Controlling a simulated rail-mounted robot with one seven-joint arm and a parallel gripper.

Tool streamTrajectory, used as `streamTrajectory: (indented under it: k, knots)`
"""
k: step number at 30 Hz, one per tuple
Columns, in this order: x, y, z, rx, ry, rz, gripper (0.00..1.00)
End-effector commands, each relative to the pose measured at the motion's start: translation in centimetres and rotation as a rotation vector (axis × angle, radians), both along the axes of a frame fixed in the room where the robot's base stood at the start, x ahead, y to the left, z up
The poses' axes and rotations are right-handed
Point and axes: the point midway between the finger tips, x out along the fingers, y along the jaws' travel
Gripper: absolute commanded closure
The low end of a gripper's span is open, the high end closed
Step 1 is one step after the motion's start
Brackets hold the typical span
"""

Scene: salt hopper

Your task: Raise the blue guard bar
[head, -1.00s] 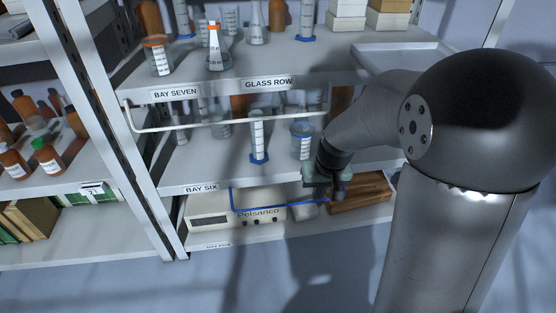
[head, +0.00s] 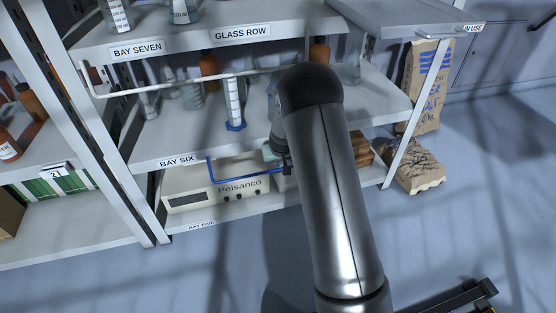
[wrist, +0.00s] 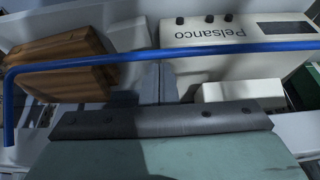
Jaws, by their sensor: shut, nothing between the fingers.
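The blue guard bar (head: 240,177) runs low across the front of the shelf below the BAY SIX label, in front of the white Pelsanco box (head: 185,200). Its left upright rises towards the shelf above; its right part is hidden behind my arm. In the wrist view the bar (wrist: 100,60) crosses the whole picture and bends at the left end. My gripper (wrist: 161,68) is shut and empty, with its fingertips right at the bar's middle stretch. I cannot tell whether they touch it. In the head view my arm mostly hides the gripper.
A wooden block (wrist: 65,65) sits beside the Pelsanco box on the same shelf. A white raised guard rail (head: 180,83) fronts the glassware on the shelf above. Paper sacks (head: 412,165) stand on the floor at the right.

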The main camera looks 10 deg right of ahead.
Motion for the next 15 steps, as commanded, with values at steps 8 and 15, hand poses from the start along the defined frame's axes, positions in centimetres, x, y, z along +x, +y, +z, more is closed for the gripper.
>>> streamTrajectory:
  k: [8,15]
  knots:
    - [0.66,0.03,-1.76,-0.001,0.000,0.001,1.00]
    - [0.66,0.04,-1.72,0.000,0.000,0.001,1.00]
